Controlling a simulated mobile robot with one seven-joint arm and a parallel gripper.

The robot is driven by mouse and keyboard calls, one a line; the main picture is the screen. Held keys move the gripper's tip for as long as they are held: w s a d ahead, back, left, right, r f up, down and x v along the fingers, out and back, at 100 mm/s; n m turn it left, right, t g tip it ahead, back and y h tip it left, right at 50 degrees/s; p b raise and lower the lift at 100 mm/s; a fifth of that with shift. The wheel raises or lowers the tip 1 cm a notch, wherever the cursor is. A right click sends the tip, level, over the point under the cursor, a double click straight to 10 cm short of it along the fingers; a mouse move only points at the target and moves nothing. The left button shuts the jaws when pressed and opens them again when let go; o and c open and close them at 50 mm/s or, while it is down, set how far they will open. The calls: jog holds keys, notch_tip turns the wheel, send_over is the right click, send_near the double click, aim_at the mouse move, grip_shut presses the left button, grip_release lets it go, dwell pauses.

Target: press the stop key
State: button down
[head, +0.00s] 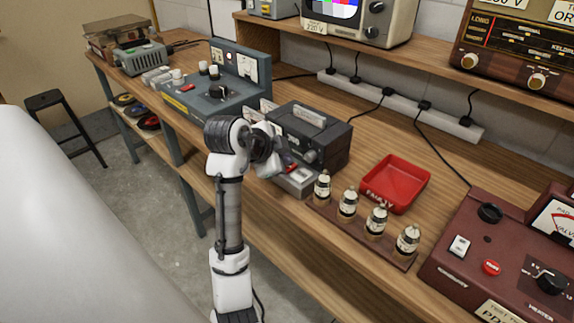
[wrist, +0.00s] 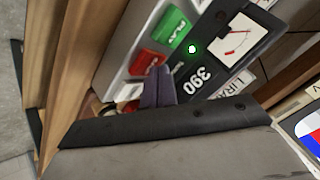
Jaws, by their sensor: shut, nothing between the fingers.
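A dark tape recorder (head: 318,135) stands on the wooden bench, with a light key panel at its front. In the wrist view, the panel holds a green key marked PLAY (wrist: 172,27) and a red key (wrist: 147,62) beside it. A pale key with some red (wrist: 128,93) shows further down the row, partly hidden. I cannot read which key is the stop key. My gripper (wrist: 158,72) is shut and empty, its tips over the panel beside the red key. I cannot tell whether they touch it. In the head view my wrist hides much of the keys.
A lit green lamp (wrist: 192,49), a meter (wrist: 238,40) and the number 390 sit beside the keys. A red tray (head: 397,183) and several bottle-like tubes on a wooden strip (head: 320,203) stand right of the recorder. A grey-blue device (head: 215,95) stands left. An upper shelf (head: 430,62) runs behind.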

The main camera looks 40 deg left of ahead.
jog(key=shift+f, duration=0.2)
jog(key=shift+r, duration=0.1)
jog(key=shift+r+p, duration=0.5)
jog(key=shift+r, duration=0.25)
jog(key=shift+r+p, duration=1.9)
jog(key=shift+r, duration=0.7)
jog(key=shift+f, duration=0.1)
